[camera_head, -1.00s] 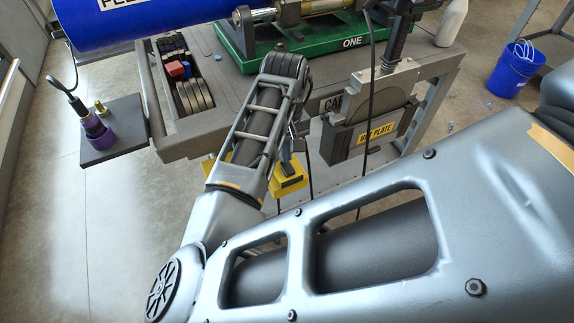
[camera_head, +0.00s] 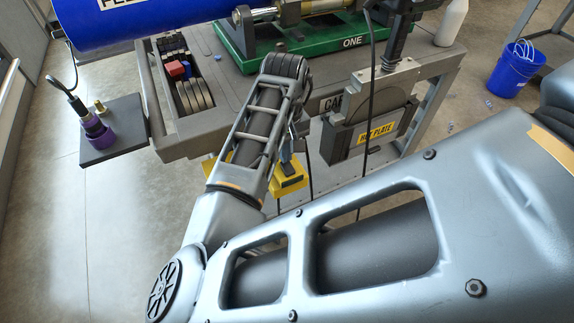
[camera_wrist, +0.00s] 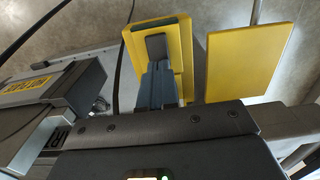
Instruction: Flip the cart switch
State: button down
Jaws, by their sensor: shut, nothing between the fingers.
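In the head view the yellow box (camera_head: 289,181) shows below the edge of the cart (camera_head: 228,100), partly behind my arm. My gripper is mostly hidden there.
A hot plate unit (camera_head: 376,133) hangs on the cart's side, right of the yellow box. A black cable (camera_head: 371,90) hangs in front of it. A blue pipe (camera_head: 150,18) lies across the top. A blue bucket (camera_head: 511,70) stands on the floor at right.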

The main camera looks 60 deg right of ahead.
jog(key=shift+f+b, duration=0.45)
jog(key=shift+f, duration=0.35)
dwell(0.4)
notch_tip(320, 180, up, 7)
jog(key=p, duration=0.7)
dwell(0.7)
